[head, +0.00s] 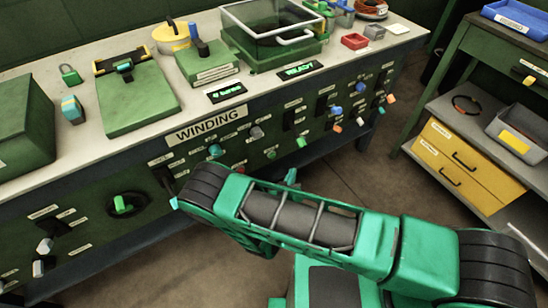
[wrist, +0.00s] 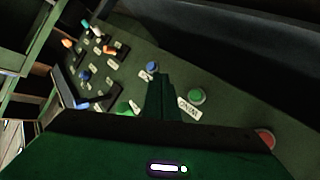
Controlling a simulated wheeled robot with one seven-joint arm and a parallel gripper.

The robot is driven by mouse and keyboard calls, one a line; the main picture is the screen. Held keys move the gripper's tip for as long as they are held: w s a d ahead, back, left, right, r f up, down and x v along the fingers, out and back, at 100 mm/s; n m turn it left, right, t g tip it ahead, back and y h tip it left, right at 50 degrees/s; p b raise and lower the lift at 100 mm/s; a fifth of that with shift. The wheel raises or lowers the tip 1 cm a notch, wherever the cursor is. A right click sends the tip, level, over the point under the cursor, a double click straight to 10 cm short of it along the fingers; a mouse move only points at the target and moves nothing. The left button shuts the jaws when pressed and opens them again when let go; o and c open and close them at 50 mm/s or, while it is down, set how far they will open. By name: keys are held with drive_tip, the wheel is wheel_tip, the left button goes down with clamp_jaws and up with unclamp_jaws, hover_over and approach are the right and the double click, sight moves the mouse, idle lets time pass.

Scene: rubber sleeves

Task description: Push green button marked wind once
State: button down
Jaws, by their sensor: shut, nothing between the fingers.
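In the wrist view a round green button (wrist: 197,96) sits on the dark green panel. A small white label (wrist: 189,110) beside it is turned on its side and seems to read WIND. My gripper (wrist: 161,78) is shut and empty, its fingertips left of the green button in the picture. A gap to the button shows in the picture, but I cannot tell the fingers' distance from the panel.
A blue button (wrist: 152,66) lies just beyond the fingertips, and a red button (wrist: 265,138) is at the right. Several coloured knobs and labels crowd the panel under the WINDING sign (head: 210,124). The bench top (head: 150,59) holds several green devices.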

sight(272, 156)
drive_tip(key=shift+s+a+f+n+y, duration=0.25)
drive_tip(key=shift+s+a+f, duration=0.1)
drive_tip(key=shift+f, duration=0.15)
drive_tip(key=shift+s+a+f+n+y, duration=0.25)
drive_tip(key=shift+s+a+f, duration=0.1)
drive_tip(key=shift+f, duration=0.15)
drive_tip(key=shift+w, duration=0.1)
drive_tip(key=w+a, duration=0.4)
drive_tip(key=w, duration=0.3)
drive_tip(key=shift+w+a, duration=0.15)
drive_tip(key=shift+a, duration=0.25)
drive_tip(key=shift+a, duration=0.1)
idle(1.4)
drive_tip(key=shift+w+a+r, duration=0.1)
drive_tip(key=shift+w+a, duration=0.05)
drive_tip(key=shift+w, duration=0.1)
